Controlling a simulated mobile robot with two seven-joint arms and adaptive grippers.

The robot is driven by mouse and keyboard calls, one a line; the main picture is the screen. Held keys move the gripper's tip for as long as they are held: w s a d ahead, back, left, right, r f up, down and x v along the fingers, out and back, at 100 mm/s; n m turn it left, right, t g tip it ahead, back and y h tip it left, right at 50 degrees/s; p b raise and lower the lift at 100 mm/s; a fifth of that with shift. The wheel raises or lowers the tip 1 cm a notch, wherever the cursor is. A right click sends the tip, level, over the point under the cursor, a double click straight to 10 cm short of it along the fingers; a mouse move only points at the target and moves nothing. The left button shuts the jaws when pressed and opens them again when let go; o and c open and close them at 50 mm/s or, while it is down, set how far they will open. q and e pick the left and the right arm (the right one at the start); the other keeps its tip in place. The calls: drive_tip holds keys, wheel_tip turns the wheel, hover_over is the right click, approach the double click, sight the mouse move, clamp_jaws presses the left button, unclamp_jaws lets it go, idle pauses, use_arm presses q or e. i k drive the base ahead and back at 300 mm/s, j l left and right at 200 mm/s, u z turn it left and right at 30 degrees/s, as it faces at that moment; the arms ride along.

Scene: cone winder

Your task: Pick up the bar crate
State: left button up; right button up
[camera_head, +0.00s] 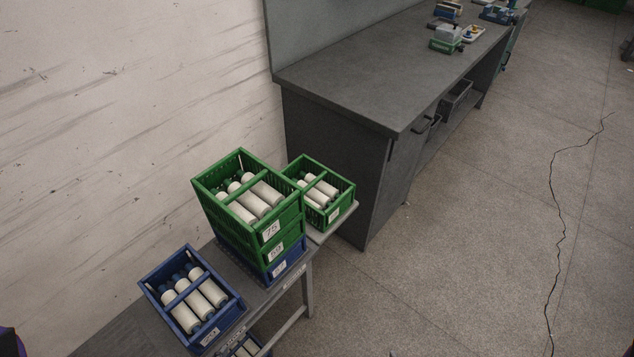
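Several crates with a bar across the top hold white cones; which one is the bar crate, I cannot tell. A blue crate (154,290) sits alone on the grey table at lower left. A green crate (284,222) marked 75 tops a stack on the same table, over another green crate (279,254) and a blue crate (283,271). A smaller green crate (339,209) stands just right of the stack on a light ledge. Neither gripper shows in the head view.
The grey table (122,334) runs along the streaked wall. A dark workbench (352,88) stands behind it, with small items at its far end. Another crate with cones (241,352) shows partly below the table.

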sight(324, 203)
drive_tip(key=i+l+u, duration=0.1)
drive_tip(key=l, duration=0.25)
drive_tip(key=i+l+u, duration=0.1)
drive_tip(key=i+l, duration=0.2)
drive_tip(key=i+l+u, duration=0.1)
drive_tip(key=l, duration=0.3)
